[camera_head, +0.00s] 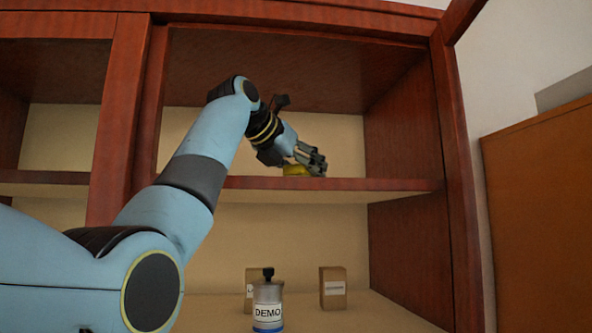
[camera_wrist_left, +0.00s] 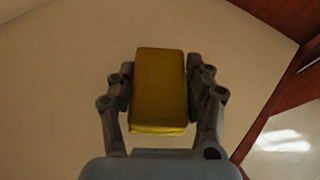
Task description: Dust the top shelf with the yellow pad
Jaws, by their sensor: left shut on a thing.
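The yellow pad (camera_wrist_left: 160,88) is a block held between the two fingers of my left gripper (camera_wrist_left: 160,92) in the left wrist view. In the head view my left gripper (camera_head: 312,160) reaches into the upper compartment, just above the top shelf (camera_head: 390,185). A small part of the yellow pad (camera_head: 295,170) shows there beside the fingers, at the shelf's level. I cannot tell whether the pad touches the shelf. My right gripper is not in view.
On the lower level stand a jar (camera_head: 268,305) labelled DEMO, a brown box (camera_head: 333,287) and another box (camera_head: 252,280) partly behind the jar. The cabinet's right upright (camera_head: 458,170) and the left divider (camera_head: 122,120) bound the compartment. The shelf looks bare right of my gripper.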

